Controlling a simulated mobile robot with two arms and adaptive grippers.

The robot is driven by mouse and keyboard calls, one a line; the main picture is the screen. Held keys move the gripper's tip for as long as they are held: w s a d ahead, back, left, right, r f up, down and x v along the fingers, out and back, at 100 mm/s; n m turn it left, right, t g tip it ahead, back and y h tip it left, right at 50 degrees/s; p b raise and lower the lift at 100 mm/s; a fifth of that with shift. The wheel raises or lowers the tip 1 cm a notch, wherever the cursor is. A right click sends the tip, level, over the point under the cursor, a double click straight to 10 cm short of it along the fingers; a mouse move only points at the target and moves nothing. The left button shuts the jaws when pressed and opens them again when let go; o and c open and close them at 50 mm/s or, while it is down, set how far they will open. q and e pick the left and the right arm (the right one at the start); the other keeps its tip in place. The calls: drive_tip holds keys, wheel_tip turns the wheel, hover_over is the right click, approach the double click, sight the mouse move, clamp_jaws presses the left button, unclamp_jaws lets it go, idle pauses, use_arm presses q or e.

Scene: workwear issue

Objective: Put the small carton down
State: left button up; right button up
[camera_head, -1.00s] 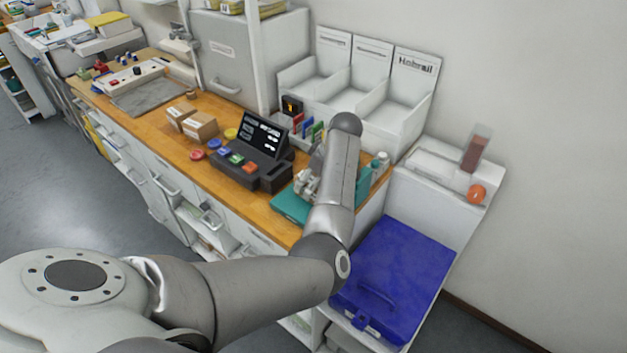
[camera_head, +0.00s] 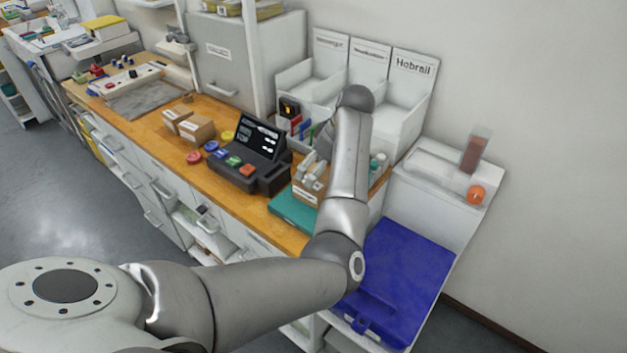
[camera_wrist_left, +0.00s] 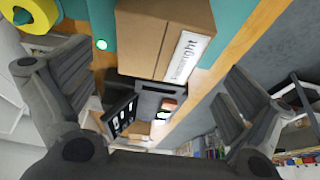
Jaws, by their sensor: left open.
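A small brown carton (camera_head: 305,193) with a white label stands on the teal pad (camera_head: 290,212) at the right end of the wooden counter. In the left wrist view the carton (camera_wrist_left: 160,35) shows at the top, between and beyond the spread fingers, with clear gaps on both sides. My left gripper (camera_head: 313,168) is open just above and beside the carton in the head view, partly hidden by my arm. The open fingers (camera_wrist_left: 155,75) also show in the left wrist view, holding nothing. My right gripper is not in view.
A dark terminal with a screen (camera_head: 258,140) and coloured buttons stands left of the pad. Two more cartons (camera_head: 197,128) sit farther left. White labelled bins (camera_head: 400,100) stand behind. A blue lidded box (camera_head: 410,260) is at the right.

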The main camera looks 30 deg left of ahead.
use_arm(q)
drive_tip(key=v, duration=0.4)
drive_tip(key=shift+d+r+b, duration=0.15)
drive_tip(key=shift+r+b, duration=0.2)
drive_tip(key=shift+r, duration=0.05)
drive_tip(key=shift+f, duration=0.1)
